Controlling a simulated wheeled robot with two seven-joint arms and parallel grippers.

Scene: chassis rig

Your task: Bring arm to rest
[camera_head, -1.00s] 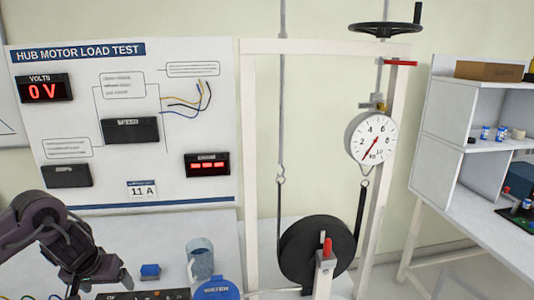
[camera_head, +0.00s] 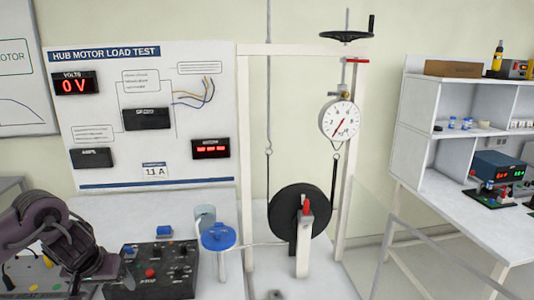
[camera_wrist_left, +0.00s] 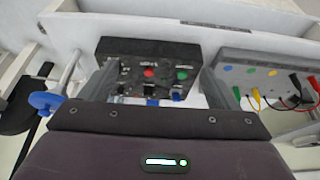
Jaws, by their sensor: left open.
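My left arm comes in from the lower left in the head view. Its dark gripper (camera_head: 122,277) points right, beside the black control box (camera_head: 172,258). The fingers are apart and no object shows between them. In the left wrist view, the gripper (camera_wrist_left: 155,88) frames the control box (camera_wrist_left: 148,50) with its red and green buttons, which lies beyond the fingers. I cannot tell whether the fingertips touch the box. My right gripper is not in view.
The load frame (camera_head: 246,150) holds a round dial gauge (camera_head: 339,120) above a black wheel (camera_head: 285,215). A blue round-topped stand (camera_head: 218,236) is right of the box. A shelf bench (camera_head: 435,160) is at right. In the wrist view, a grey box with leads (camera_wrist_left: 235,68) is at right.

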